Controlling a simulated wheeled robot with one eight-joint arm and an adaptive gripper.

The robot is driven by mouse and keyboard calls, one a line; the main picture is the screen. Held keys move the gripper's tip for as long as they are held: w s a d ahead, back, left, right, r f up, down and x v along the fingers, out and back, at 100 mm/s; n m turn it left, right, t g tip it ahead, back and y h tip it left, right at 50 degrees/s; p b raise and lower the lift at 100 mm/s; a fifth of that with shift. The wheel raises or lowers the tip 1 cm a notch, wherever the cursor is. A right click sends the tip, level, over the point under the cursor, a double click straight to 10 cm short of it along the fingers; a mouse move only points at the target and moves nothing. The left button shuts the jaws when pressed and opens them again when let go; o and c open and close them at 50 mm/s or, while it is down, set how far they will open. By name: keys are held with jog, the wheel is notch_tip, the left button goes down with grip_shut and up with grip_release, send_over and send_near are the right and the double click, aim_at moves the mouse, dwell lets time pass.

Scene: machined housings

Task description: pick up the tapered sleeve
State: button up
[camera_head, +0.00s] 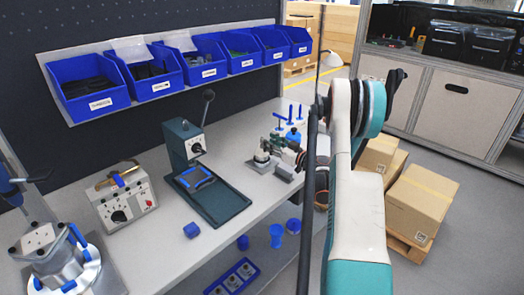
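A blue piece with a wide top and narrower lower body (277,235) stands on the lower level below the bench's front edge; its shape fits the tapered sleeve, but it is small in view. Blue pieces (243,242) and (293,225) stand on either side of it. My arm rises on the right and bends at the top. Its far end is mostly hidden behind my own links, near a cluster of dark and green parts on the bench. I cannot make out my gripper's fingers or whether they hold anything.
The bench (160,245) carries a green press (185,150), a grey control box (122,197), a steel fixture (50,255) and a blue block (191,230). A blue tray (232,278) lies below. Blue bins (90,90) hang behind. Cardboard boxes (420,200) stand at right.

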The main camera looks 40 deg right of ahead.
jog(key=w, duration=0.1)
jog(key=w+b, duration=0.1)
jog(key=w, duration=0.3)
jog(key=shift+a+f, duration=0.1)
jog(key=shift+a, duration=0.25)
jog(key=shift+s, duration=0.1)
grip_shut()
